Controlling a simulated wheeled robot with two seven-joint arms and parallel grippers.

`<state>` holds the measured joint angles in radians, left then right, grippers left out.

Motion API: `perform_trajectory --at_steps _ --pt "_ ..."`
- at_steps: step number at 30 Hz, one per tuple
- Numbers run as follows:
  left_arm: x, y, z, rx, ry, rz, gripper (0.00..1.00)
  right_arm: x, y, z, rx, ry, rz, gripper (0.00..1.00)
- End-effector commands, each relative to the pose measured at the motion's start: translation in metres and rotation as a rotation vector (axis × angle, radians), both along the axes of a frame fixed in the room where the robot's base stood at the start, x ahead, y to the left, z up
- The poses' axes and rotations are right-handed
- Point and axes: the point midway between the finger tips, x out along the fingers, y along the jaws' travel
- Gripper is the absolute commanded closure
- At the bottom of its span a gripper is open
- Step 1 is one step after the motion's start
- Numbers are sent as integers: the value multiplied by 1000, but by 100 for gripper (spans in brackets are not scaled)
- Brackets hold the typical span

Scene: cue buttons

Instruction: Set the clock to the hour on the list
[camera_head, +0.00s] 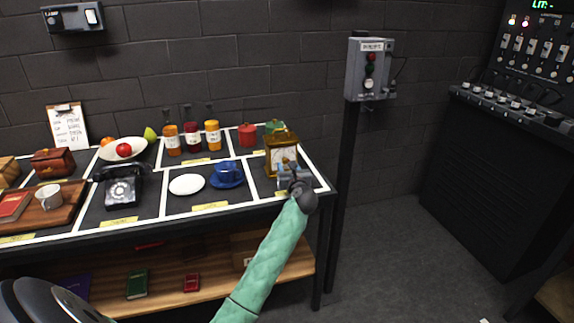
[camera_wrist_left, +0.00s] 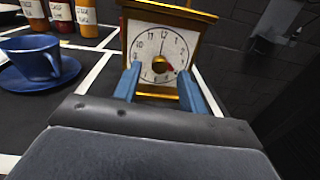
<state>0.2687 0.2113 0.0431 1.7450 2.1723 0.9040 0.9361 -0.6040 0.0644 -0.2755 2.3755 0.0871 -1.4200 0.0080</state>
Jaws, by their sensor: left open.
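The clock (camera_head: 282,141) has a gold case and a white face, and stands at the right end of the table. In the left wrist view the clock (camera_wrist_left: 144,44) faces me, with a brass knob (camera_wrist_left: 160,64) at its centre. A thin dark hand points near 12 and a red mark or hand lies near 4. My left gripper (camera_wrist_left: 160,78) is open just in front of the face, its blue fingers either side of the knob; contact is unclear. It also shows in the head view (camera_head: 290,178). The list (camera_head: 68,128) is on a clipboard at the back left; its writing is unreadable.
A blue cup (camera_head: 227,172) on a saucer, a white plate (camera_head: 187,185) and a black telephone (camera_head: 121,189) stand left of the clock. A grey button box (camera_head: 369,70) on a post is right of the table.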

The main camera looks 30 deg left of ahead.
Motion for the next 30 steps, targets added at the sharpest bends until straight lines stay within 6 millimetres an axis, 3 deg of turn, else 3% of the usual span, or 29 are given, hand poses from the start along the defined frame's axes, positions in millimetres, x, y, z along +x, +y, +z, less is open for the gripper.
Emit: perform_trajectory --at_steps 14,21,30 --pt "10 11 -1 0 0 0 58 -2 -4 3 -9 7 -2 100" --pt "10 11 0 1 1 0 100 -2 -4 3 -9 8 -1 100" --pt "10 11 2 20 24 0 100 -4 -9 10 -23 27 -4 100"
